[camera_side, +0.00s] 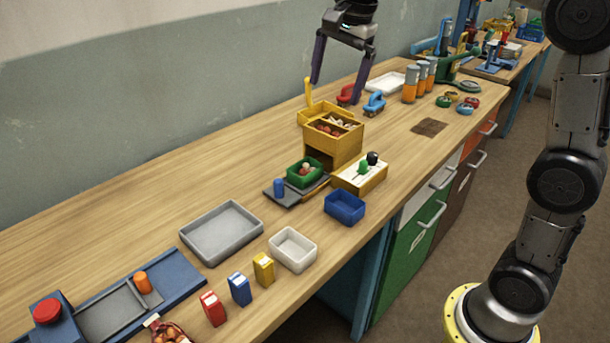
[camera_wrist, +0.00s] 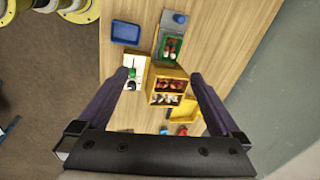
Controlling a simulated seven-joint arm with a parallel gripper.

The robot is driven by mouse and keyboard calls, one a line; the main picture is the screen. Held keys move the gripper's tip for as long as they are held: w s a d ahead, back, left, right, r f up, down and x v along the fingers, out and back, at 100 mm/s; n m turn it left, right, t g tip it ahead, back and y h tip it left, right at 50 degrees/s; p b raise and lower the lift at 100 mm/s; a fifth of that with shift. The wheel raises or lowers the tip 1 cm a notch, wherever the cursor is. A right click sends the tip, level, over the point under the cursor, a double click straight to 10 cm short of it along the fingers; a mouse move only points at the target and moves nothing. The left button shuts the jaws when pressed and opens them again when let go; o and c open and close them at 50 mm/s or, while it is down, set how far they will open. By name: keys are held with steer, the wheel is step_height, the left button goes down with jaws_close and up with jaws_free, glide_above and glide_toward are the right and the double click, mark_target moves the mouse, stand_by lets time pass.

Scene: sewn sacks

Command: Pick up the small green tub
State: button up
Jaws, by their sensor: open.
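The small green tub (camera_side: 304,174) stands on a dark grey plate (camera_side: 286,197) in the middle of the bench, with reddish and pale pieces inside. A small blue cylinder (camera_side: 279,187) stands beside it on the same plate. In the wrist view the tub (camera_wrist: 164,48) shows at top centre, beyond the yellow bin. My gripper (camera_side: 336,93) is open and empty, high above the bench and pointing down. In the side view it hangs above and behind the yellow bin, apart from the tub. The wrist view shows its fingers (camera_wrist: 163,75) spread around the bin's image.
The yellow bin (camera_side: 345,152), holding reddish and pale pieces, stands close behind the tub. A yellow box with green and black knobs (camera_side: 374,183) and a blue tray (camera_side: 345,219) are to its right. A grey tray (camera_side: 203,251) and white tub (camera_side: 274,255) lie nearer the camera.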

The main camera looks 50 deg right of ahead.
steer(key=w+d+f+m+g, duration=0.1)
steer(key=w+f, duration=0.3)
steer(key=w, duration=0.2)
steer(key=g, duration=0.2)
glide_toward(305, 168)
steer(key=shift+m, duration=0.3)
steer(key=s+a, duration=0.1)
steer(key=s+a+f, duration=0.1)
steer(key=s+a, duration=0.1)
steer(key=shift+f, duration=0.2)
steer(key=shift+d+f, duration=0.15)
steer(key=shift+f, duration=2.8)
steer(key=shift+r, duration=0.1)
steer(key=c, duration=1.4)
